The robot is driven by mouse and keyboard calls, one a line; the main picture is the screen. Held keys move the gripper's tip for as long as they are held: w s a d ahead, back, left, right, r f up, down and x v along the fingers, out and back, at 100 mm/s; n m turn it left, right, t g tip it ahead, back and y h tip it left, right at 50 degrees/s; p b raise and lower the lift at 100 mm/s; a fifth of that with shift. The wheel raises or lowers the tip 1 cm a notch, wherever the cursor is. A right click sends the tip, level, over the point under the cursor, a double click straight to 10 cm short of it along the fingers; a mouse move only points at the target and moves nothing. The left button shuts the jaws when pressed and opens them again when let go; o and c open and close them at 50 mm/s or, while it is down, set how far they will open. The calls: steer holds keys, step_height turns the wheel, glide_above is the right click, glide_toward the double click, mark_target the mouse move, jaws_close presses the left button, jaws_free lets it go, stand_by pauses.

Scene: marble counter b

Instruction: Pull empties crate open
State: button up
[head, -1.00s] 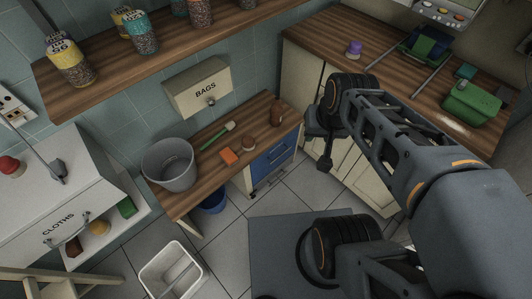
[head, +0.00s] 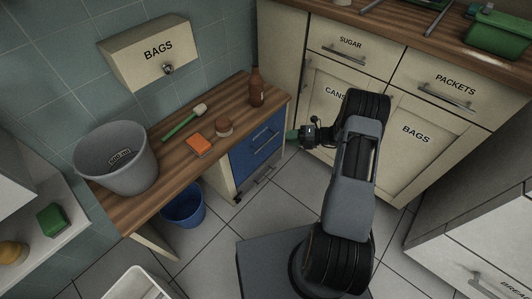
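No label reading "empties" is legible. A blue-fronted drawer or crate (head: 247,157) sits under the right end of the wooden bench, with a pale handle on its front, and looks shut. A lower cream front with a handle (head: 264,177) is below it. My gripper (head: 295,135) is just right of the blue front, pointing left towards it, and looks apart from the handle. A small dark green part shows at its tip; I cannot tell what it is. The fingers are too small and dark to tell whether they are open.
The bench (head: 150,178) carries a grey bucket (head: 117,158), a green-handled brush (head: 184,121), an orange sponge (head: 199,145), a round brown item (head: 224,128) and a brown bottle (head: 256,88). A blue bin (head: 184,208) stands below. Cream cupboards (head: 415,137) stand behind my arm.

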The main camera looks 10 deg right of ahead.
mark_target(266, 143)
step_height(266, 143, down, 7)
steer(key=d+m+t+b, duration=0.2)
steer(key=m, duration=0.2)
steer(key=shift+w+b+x, duration=0.15)
steer(key=shift+b+x, duration=0.75)
steer(key=shift+x, duration=2.5)
steer(key=shift+w+b+x, duration=0.2)
steer(key=shift+b+x, duration=0.7)
steer(key=shift+x, duration=2.5)
steer(key=shift+d+r, duration=0.1)
steer(key=shift+d, duration=0.1)
jaws_close()
